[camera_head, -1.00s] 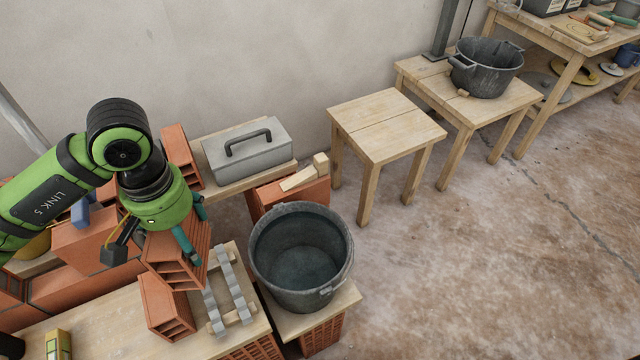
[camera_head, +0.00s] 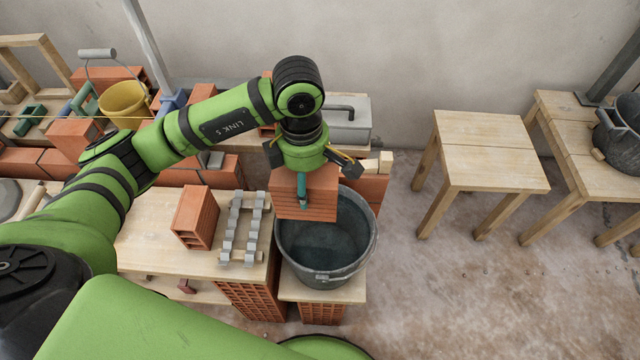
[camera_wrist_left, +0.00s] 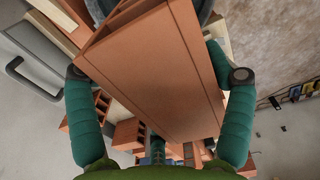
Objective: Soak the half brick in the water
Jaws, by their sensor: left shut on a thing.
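The half brick (camera_head: 323,194), orange-red with grooved sides, is held by my left gripper (camera_head: 302,190). One teal finger shows on its near side in the head view; the other is hidden. In the left wrist view the half brick (camera_wrist_left: 160,75) fills the space between both teal fingers. It hangs over the back left part of the dark grey bucket (camera_head: 364,266) and hides part of its rim. Dark water (camera_head: 325,245) shows in the bucket. The brick appears above the water; I cannot tell its exact height. My right gripper is not in view.
Another hollow brick (camera_head: 194,219) and a grey rack (camera_head: 229,243) stand on the wooden table left of the bucket. A grey toolbox (camera_head: 348,128) and a brick with wood pieces stand behind. An empty stool (camera_head: 490,150) stands to the right.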

